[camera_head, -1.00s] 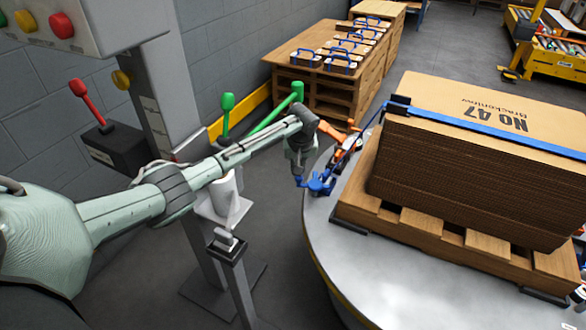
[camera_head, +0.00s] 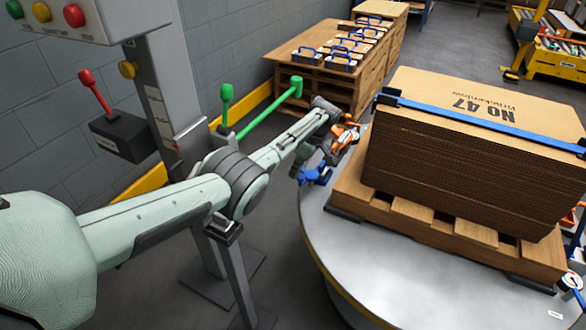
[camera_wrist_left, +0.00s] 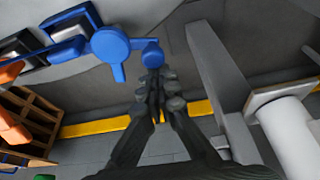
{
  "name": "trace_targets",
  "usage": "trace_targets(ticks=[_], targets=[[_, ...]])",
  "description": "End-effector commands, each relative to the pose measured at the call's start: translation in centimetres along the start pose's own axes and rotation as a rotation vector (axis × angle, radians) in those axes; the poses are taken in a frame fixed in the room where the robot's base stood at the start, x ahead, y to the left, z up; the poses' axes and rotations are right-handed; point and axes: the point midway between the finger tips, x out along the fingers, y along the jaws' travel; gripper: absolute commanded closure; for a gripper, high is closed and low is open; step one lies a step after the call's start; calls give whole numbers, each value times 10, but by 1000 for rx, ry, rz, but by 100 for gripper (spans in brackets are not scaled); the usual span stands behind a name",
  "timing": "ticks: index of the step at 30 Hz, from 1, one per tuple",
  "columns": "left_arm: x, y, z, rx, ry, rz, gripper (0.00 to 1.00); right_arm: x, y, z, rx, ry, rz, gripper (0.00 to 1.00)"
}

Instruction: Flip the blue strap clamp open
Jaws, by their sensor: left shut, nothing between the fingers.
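The blue clamp part (camera_head: 316,175) is at the left rim of the round grey turntable, beside the loaded pallet. In the left wrist view its round blue head (camera_wrist_left: 109,45) has a short tab pointing down, and a smaller blue knob (camera_wrist_left: 152,54) is beside it. My left gripper (camera_wrist_left: 154,77) is shut and empty, its fingertips at or just below the small knob; I cannot tell whether they touch. My right gripper is not in view.
Stacked cardboard blanks (camera_head: 470,160) stand on a wooden pallet (camera_head: 470,235) with a blue strap (camera_head: 490,120) across the top. An orange part (camera_head: 343,135) is close behind my gripper. A green lever (camera_head: 270,108) and a red-handled lever box (camera_head: 122,138) stand left.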

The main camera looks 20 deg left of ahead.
Motion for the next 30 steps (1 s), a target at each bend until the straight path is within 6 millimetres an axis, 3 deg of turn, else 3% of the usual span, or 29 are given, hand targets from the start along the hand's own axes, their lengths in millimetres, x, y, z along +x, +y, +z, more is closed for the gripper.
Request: trace_targets(ticks=[7,30], targets=[[-4,-4,9,-156,-2,-55,100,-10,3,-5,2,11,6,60],[-5,-6,15,-149,-2,-52,100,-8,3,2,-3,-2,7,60]])
